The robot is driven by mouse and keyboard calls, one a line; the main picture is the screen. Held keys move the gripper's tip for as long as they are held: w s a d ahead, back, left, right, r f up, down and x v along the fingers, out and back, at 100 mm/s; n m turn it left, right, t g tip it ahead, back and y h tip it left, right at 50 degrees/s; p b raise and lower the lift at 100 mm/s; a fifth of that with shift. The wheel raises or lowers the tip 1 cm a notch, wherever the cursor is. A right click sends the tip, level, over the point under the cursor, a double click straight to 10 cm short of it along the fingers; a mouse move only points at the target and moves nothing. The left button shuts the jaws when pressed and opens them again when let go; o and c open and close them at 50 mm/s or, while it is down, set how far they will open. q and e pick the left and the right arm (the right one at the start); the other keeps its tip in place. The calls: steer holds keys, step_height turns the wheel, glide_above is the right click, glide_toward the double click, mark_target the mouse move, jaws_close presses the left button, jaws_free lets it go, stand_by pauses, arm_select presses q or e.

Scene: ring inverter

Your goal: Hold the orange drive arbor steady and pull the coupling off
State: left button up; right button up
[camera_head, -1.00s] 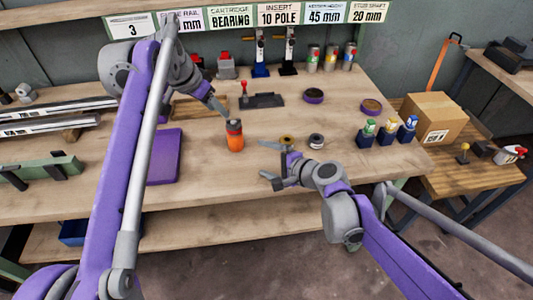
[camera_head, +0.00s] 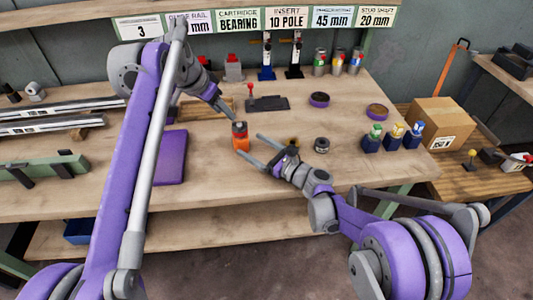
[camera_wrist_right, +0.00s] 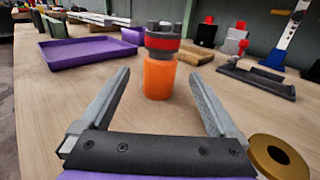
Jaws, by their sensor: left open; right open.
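The orange drive arbor (camera_head: 241,145) stands upright on the bench. The grey coupling (camera_head: 239,130) with a red band sits on its top. In the right wrist view, the arbor (camera_wrist_right: 159,80) and coupling (camera_wrist_right: 162,38) are centred beyond my fingers. My right gripper (camera_head: 250,148) is open, low over the bench, its fingers pointing at the arbor from the right; it also shows in the wrist view (camera_wrist_right: 159,74). Its fingertips are close to the arbor; contact cannot be told. My left gripper (camera_head: 228,112) is open, above and behind-left of the coupling, tips angled down towards it.
A purple tray (camera_head: 171,158) lies left of the arbor. A brass ring (camera_wrist_right: 276,156) lies close to my right gripper. A dark round part (camera_head: 321,145) stands to the right. A dark fixture (camera_head: 267,103) is behind. Bench space in front of the arbor is clear.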

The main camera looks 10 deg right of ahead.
mark_target(246, 142)
steer(key=shift+x, duration=2.1)
steer(key=shift+c, duration=0.2)
jaws_close()
